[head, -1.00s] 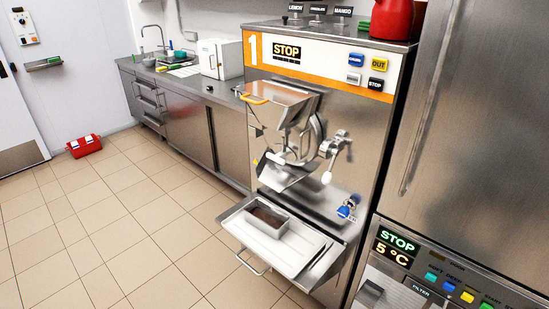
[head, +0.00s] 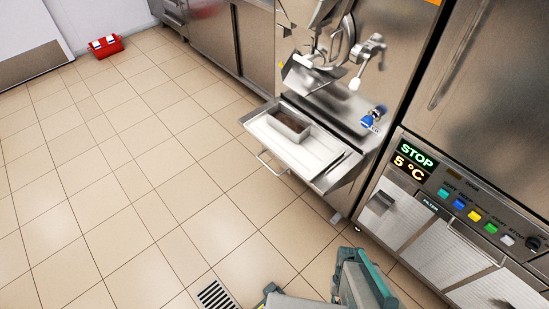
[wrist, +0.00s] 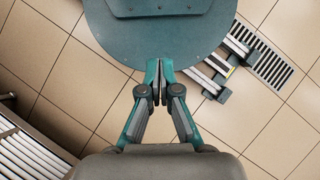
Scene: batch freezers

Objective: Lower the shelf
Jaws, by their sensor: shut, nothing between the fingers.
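The shelf (head: 320,154) sticks out from the front of the batch freezer in the head view, below the outlet. It looks level, with a wire handle (head: 271,163) at its front left edge. A small metal pan (head: 289,126) with something brown inside stands on it. My gripper (wrist: 158,97) shows in the wrist view, pointing down over the floor with its fingertips together and empty. The shelf does not show in the wrist view, so the gripper is apart from it. The head view does not clearly show the gripper.
A blue-handled part (head: 374,118) and a white-knobbed lever (head: 367,62) jut out above the shelf. A steel unit with coloured buttons (head: 466,210) stands to the right. A red box (head: 106,46) lies by the far wall. The tiled floor left of the shelf is clear around a drain (head: 216,295).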

